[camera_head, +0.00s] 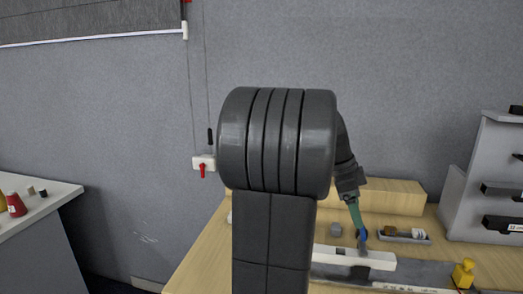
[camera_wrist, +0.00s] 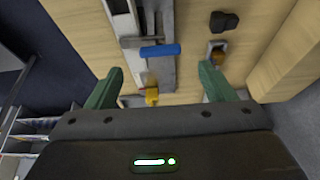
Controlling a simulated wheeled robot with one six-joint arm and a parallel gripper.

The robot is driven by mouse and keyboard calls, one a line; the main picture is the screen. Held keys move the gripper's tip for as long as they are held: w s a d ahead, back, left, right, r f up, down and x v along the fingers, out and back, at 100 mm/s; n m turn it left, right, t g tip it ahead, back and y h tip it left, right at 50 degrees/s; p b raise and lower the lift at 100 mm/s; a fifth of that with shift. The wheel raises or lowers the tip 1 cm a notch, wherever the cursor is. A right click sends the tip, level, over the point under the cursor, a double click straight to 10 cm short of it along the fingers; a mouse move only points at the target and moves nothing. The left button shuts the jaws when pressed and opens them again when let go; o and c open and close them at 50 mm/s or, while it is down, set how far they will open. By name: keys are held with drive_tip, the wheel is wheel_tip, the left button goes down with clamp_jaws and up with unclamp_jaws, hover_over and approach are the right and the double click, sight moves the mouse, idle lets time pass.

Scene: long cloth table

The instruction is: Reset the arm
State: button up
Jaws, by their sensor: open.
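My gripper (camera_wrist: 162,69) shows two green fingers, spread wide apart with nothing touching them. In the head view my gripper (camera_head: 357,226) hangs over the wooden table, partly behind my own dark arm. A blue handle (camera_wrist: 160,50) lies between and beyond the fingertips in the wrist view, across a long grey and white fixture (camera_wrist: 121,25). The blue handle also shows at the fingertips in the head view (camera_head: 362,238). How far the fingers are above it I cannot tell.
A small yellow object (camera_head: 463,273) stands at the right of the table. A tray of small parts (camera_head: 405,238) lies behind the fixture. A grey shelf rack (camera_head: 484,190) stands at the right. A white side table (camera_head: 35,205) with a red item is at the left.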

sight(362, 230)
drive_tip(key=x, duration=0.5)
drive_tip(key=shift+s+d+f, duration=0.1)
drive_tip(key=shift+d+f, duration=0.05)
drive_tip(key=shift+f, duration=0.2)
drive_tip(key=shift+r, duration=0.1)
